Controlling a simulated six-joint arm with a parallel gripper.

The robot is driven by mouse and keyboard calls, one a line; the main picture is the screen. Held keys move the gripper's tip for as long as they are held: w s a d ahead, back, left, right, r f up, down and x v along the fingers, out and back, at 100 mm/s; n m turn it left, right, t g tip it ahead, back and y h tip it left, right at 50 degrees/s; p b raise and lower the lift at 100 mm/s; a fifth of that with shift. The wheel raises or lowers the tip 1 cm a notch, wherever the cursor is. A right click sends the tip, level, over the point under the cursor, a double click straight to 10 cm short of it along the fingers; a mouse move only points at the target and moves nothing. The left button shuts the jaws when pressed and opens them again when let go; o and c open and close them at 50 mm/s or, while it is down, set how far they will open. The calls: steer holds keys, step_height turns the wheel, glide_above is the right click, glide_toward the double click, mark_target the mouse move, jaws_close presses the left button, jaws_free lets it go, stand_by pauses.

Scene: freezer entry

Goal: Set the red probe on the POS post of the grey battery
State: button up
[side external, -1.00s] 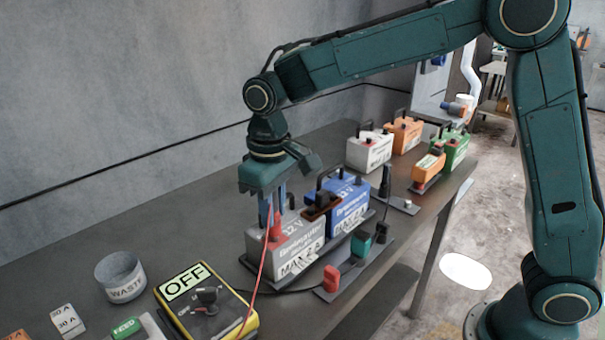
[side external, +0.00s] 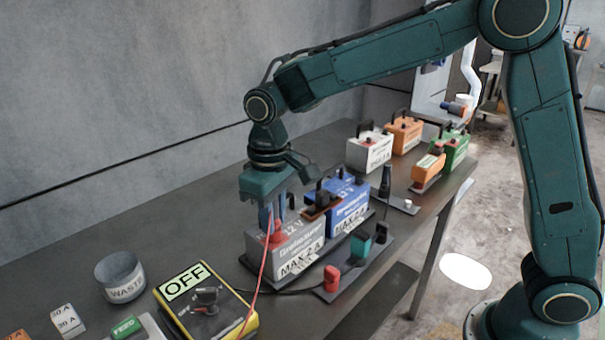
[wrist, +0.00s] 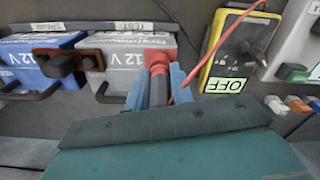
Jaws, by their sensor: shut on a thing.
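The grey battery (side external: 290,250) stands upright on the bench beside the blue battery (side external: 345,205). My gripper (side external: 273,222) points down over the grey battery's left end. It is shut on the red probe (side external: 278,236), which hangs upright with its red lead trailing down toward the meter. In the wrist view, the red probe (wrist: 157,60) sits between the fingers (wrist: 158,88), at the grey battery's (wrist: 128,50) edge. The probe's tip and the post under it are hidden, so contact cannot be told.
A yellow meter (side external: 243,317) reading OFF and a WASTE cup (side external: 121,278) stand at the left. A brown piece (side external: 316,208) lies across the tops of the grey and blue batteries. Orange (side external: 404,132), green (side external: 456,148) and white batteries (side external: 370,152) stand farther back.

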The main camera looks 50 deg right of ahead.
steer(key=o, duration=1.1)
steer(key=shift+f, duration=0.1)
steer(key=shift+c, duration=0.2)
step_height(320, 180, up, 14)
steer(key=shift+f, duration=0.1)
stand_by(0.3)
